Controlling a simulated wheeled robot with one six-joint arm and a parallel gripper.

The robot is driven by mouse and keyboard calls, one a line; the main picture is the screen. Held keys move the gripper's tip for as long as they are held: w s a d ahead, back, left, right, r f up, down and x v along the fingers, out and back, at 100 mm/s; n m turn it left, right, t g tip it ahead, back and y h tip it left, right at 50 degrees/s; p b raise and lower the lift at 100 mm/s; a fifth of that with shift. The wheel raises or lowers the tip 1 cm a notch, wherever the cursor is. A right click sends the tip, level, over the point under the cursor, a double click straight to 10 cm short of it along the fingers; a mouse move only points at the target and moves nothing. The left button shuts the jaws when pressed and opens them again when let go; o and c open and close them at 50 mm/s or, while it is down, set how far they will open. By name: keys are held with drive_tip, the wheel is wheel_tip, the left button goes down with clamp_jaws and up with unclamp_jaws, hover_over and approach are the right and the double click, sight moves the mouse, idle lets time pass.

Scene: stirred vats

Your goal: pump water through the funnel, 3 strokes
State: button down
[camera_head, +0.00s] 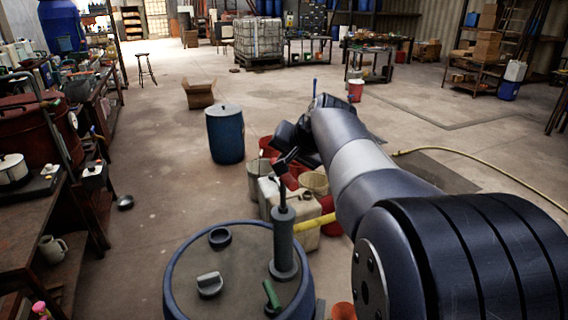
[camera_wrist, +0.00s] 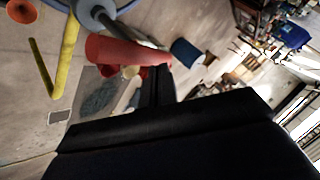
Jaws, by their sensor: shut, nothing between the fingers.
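A blue-rimmed drum (camera_head: 172,270) with a dark lid stands at the bottom centre of the head view. A grey upright pump (camera_head: 283,243) rises from its lid, with a thin rod and a black cross handle (camera_head: 287,158) on top. A yellow spout (camera_head: 315,222) runs right from the pump. An orange round thing (camera_head: 343,311), perhaps the funnel, is partly cut off at the bottom edge. My gripper (camera_head: 290,137) is near the handle, just behind it in the picture; I cannot tell whether they touch. In the wrist view my gripper (camera_wrist: 160,75) is shut and empty.
A pale jerrycan (camera_head: 303,238), buckets and red containers crowd the floor behind the pump. A blue drum (camera_head: 225,135) stands beyond them. A cluttered bench lines the left. A yellow hose (camera_head: 480,163) lies on the floor at right. The middle floor is mostly clear.

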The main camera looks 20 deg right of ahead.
wheel_tip(320, 180, up, 6)
drive_tip(key=p, duration=0.5)
drive_tip(key=shift+a, duration=0.15)
idle(2.5)
